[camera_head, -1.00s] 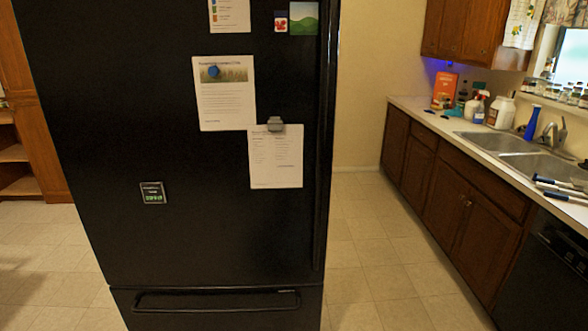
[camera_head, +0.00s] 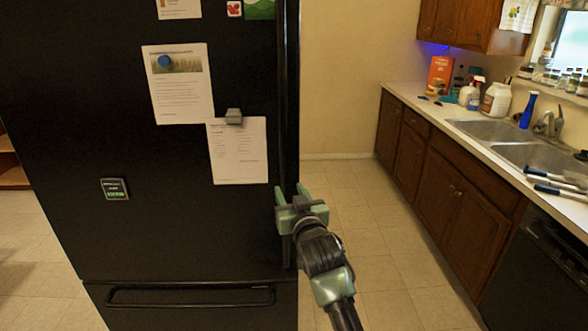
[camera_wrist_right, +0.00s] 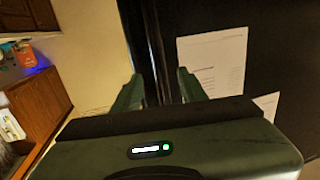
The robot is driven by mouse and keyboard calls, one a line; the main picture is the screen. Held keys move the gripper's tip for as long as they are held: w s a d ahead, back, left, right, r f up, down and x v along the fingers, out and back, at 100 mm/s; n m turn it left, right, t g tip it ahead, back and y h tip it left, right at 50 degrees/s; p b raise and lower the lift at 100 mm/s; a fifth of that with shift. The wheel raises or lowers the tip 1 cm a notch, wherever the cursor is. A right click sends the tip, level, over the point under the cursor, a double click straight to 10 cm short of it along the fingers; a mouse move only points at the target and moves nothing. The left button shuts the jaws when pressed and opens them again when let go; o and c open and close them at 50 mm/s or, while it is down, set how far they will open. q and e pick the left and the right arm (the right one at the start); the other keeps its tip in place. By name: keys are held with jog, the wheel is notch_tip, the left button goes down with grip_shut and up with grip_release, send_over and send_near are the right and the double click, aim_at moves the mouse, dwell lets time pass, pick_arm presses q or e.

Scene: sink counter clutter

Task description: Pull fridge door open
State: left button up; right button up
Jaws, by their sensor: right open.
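The black fridge door (camera_head: 150,220) fills the left half of the head view and looks closed. Its long vertical handle (camera_head: 287,100) runs along the door's right edge. My right gripper (camera_head: 290,196) is at the lower part of this handle, its fingers pointing toward the door. In the right wrist view, my right gripper (camera_wrist_right: 158,88) is open, with one finger on each side of the dark vertical handle (camera_wrist_right: 153,50). I cannot tell whether either finger touches it. My left gripper is not in view.
The freezer drawer's horizontal handle (camera_head: 190,297) is below the door. Papers (camera_head: 238,150) hang on the door by magnets. A counter (camera_head: 470,130) with a sink, bottles and brown cabinets runs along the right. The tiled floor (camera_head: 385,240) between fridge and counter is clear.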

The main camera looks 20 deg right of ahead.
aim_at(285, 173)
jog(key=w, duration=0.2)
jog(key=w+r+p, duration=0.1)
jog(key=w, duration=0.2)
jog(key=w+r+p, duration=0.1)
jog(key=w, duration=0.1)
jog(key=shift+w+d+r, duration=0.1)
jog(key=shift+w+d, duration=0.2)
grip_shut()
dwell(1.3)
